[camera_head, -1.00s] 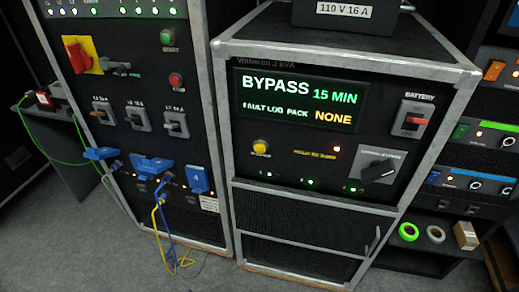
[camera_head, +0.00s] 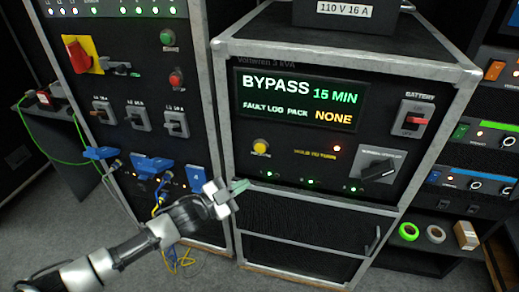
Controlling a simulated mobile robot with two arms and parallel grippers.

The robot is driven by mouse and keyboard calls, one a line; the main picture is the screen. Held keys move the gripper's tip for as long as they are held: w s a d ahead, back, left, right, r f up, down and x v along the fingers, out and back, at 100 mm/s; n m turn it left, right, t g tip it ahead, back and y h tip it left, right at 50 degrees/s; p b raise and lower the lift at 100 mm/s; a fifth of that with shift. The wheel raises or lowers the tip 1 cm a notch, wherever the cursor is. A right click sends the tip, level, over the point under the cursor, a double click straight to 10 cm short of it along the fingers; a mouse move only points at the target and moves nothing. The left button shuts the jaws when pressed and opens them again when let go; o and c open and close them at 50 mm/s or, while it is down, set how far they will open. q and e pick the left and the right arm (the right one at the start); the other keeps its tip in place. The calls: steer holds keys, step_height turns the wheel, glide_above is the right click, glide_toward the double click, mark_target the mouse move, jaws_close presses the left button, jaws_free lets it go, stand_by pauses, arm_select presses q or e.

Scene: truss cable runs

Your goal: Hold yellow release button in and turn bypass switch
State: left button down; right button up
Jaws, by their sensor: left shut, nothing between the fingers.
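The yellow release button (camera_head: 260,145) is on the left of the UPS front panel, below the lit display (camera_head: 301,102). The bypass switch (camera_head: 378,170) is a black rotary knob on a grey plate at the panel's lower right. Its pointer is tilted, with one end up to the right. My left gripper (camera_head: 240,186) is in front of the cabinet's left edge, below and left of the yellow button and apart from it. Its fingers are shut and empty. My right gripper is not in view.
The display reads BYPASS 15 MIN and FAULT LOG PACK NONE. A battery switch (camera_head: 413,119) is at the panel's upper right. The left rack has a red rotary switch (camera_head: 77,56), breakers and blue plugs (camera_head: 151,165) with hanging cables. Tape rolls (camera_head: 409,232) lie at lower right.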

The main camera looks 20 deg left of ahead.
mark_target(260, 148)
arm_select(q)
steer(key=r, duration=0.1)
steer(key=d+r+m+h, duration=0.1)
steer(key=s+r, duration=0.1)
steer(key=shift+d+r+g, duration=0.1)
steer(key=shift+d+g, duration=0.05)
steer(key=shift+g, duration=0.15)
steer(key=w, duration=0.9)
stand_by(2.1)
steer(key=shift+w, duration=0.35)
